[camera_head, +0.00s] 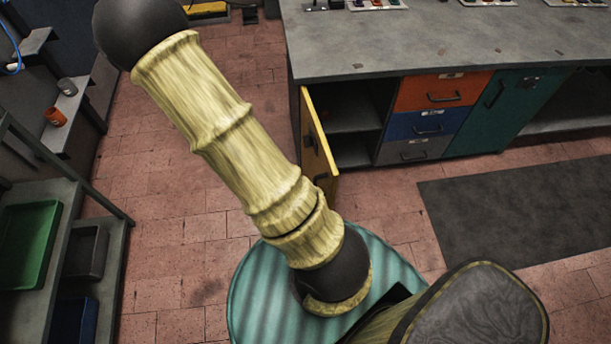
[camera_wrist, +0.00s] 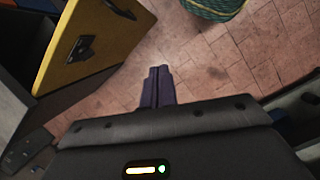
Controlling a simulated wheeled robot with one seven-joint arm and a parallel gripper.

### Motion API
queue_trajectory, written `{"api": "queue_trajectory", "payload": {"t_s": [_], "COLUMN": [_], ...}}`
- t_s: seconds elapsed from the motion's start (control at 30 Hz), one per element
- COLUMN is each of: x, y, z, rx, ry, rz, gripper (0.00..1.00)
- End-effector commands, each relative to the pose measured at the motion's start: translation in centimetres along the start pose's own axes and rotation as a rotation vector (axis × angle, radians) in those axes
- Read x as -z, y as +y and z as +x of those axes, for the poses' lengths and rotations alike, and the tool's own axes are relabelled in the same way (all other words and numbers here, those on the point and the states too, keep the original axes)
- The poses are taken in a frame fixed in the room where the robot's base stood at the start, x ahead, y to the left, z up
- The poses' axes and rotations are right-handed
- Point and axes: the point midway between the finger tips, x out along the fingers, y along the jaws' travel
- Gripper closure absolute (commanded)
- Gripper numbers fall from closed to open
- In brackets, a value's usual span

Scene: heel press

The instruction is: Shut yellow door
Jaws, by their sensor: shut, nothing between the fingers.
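The yellow door (camera_head: 318,147) stands wide open at the left end of the workbench cabinet, swung out toward me. Its open compartment (camera_head: 352,112) with a shelf shows behind it. In the wrist view the yellow door (camera_wrist: 98,38) fills the upper left, with a dark handle (camera_wrist: 80,49) on its face. My gripper (camera_wrist: 158,78) is shut and empty, apart from the door, to the right of its lower edge. In the head view my gripper is not visible; my arm crosses the picture in front of the floor.
The grey workbench top (camera_head: 430,45) runs above orange, blue and grey drawers and a closed green door (camera_head: 507,108). A dark mat (camera_head: 520,205) lies on the tiled floor. Shelving with a green bin (camera_head: 28,245) stands at left. Floor between shelving and bench is clear.

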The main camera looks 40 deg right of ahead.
Motion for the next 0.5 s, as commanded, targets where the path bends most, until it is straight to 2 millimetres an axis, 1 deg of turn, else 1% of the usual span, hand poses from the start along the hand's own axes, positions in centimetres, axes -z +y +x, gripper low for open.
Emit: {"api": "queue_trajectory", "payload": {"t_s": [0.03, 0.23, 0.3, 0.37, 0.5], "x": [0.3, 0.7, 0.8, 0.8, 1.0], "y": [0.6, 3.3, 4.1, 4.6, 5.1], "z": [1.7, 6.5, 7.7, 8.4, 9.1], "rx": [-0.014, -0.067, -0.083, -0.093, -0.106], "ry": [-0.045, -0.213, -0.263, -0.296, -0.334], "rz": [-0.047, -0.243, -0.304, -0.346, -0.398], "gripper": [1.00, 1.00, 1.00, 1.00, 1.00]}}
